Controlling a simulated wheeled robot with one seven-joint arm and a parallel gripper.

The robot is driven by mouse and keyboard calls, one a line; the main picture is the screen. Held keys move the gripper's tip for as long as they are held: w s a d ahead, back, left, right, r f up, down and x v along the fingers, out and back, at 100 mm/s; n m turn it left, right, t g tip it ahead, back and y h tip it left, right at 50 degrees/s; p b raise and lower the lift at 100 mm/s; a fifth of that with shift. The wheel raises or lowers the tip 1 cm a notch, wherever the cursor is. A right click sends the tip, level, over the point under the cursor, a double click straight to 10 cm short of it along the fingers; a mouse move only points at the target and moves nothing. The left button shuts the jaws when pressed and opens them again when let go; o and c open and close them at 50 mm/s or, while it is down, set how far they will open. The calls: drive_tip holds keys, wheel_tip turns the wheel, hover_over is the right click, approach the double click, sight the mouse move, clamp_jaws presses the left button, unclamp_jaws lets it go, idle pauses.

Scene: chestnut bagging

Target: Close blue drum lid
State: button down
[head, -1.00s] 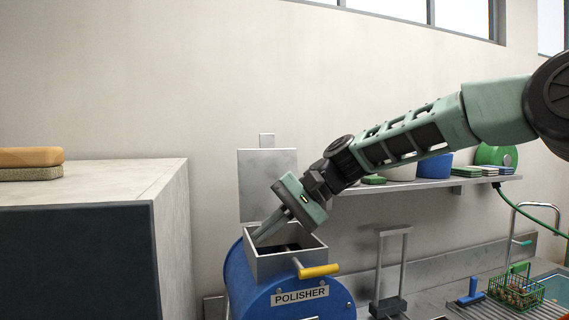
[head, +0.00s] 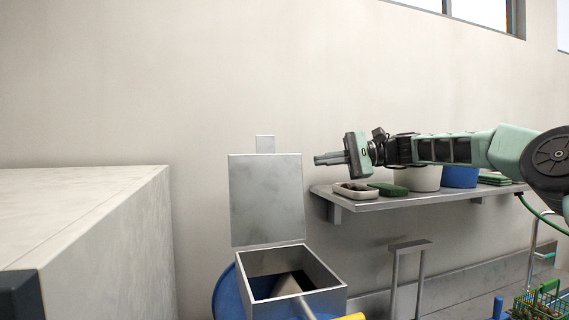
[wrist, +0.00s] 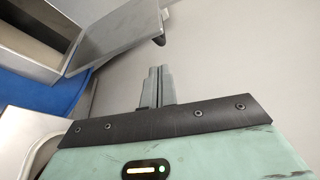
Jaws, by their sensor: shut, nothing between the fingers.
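The blue drum (head: 226,297) stands at the bottom of the head view, with a square metal hopper (head: 330,298) on top. Its grey metal lid (head: 266,198) stands open and upright at the hopper's back edge, with a small tab (head: 265,144) on top. A brownish shape shows inside the hopper. My gripper (head: 316,160) is shut and empty, pointing left, to the right of the lid's upper part and apart from it. In the wrist view the closed fingers (wrist: 156,86) point toward the wall; the lid (wrist: 115,32) and blue drum (wrist: 62,93) show at upper left.
A wall shelf (head: 390,202) below my arm holds a tray (head: 355,190), a green sponge (head: 388,189), a pale pot (head: 426,179) and a blue tub (head: 460,177). A large pale block (head: 80,215) stands left. A green basket (head: 540,303) is at lower right.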

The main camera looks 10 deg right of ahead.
sight(286, 164)
drive_tip(key=a+p, duration=0.1)
drive_tip(key=a, duration=0.2)
drive_tip(key=w+a+p, duration=0.1)
drive_tip(key=a+p, duration=0.1)
drive_tip(key=a, duration=0.1)
drive_tip(key=w+a+p, duration=0.1)
drive_tip(key=a, duration=0.2)
drive_tip(key=shift+f+p, duration=0.3)
drive_tip(key=shift+a+f, duration=0.2)
drive_tip(key=shift+a, duration=0.1)
drive_tip(key=shift+s+b, duration=0.1)
drive_tip(key=shift+b, duration=0.25)
